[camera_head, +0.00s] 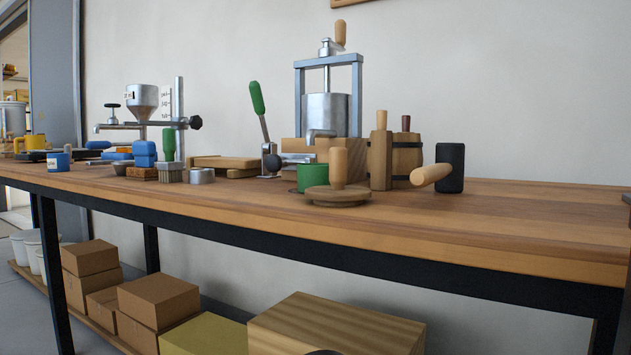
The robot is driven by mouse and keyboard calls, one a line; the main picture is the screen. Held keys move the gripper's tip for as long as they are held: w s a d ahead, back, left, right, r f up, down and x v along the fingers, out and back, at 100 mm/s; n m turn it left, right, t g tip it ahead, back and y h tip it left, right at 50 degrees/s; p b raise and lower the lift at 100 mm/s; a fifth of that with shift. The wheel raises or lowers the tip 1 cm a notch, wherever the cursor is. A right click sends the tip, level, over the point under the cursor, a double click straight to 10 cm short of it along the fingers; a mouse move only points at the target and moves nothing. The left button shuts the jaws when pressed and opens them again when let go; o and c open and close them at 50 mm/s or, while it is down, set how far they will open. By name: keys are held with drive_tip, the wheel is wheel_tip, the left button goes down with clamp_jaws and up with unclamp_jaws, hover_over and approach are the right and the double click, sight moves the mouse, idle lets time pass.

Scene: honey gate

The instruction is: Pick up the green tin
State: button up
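The green tin (312,176) is a short, plain green cylinder on the wooden workbench (520,215), near its middle. It stands in front of the metal press (326,108) and light wooden blocks. A round wooden lid with an upright knob (338,180) is right in front of it and hides part of its lower right side; I cannot tell whether they touch. My gripper is not in view. A small dark shape at the bottom edge is too cut off to identify.
A lever with a green handle (258,108) stands left of the tin. A small wooden barrel (403,160) and a black cup-like mallet (449,167) are to its right. A small metal cup (202,175) is further left.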

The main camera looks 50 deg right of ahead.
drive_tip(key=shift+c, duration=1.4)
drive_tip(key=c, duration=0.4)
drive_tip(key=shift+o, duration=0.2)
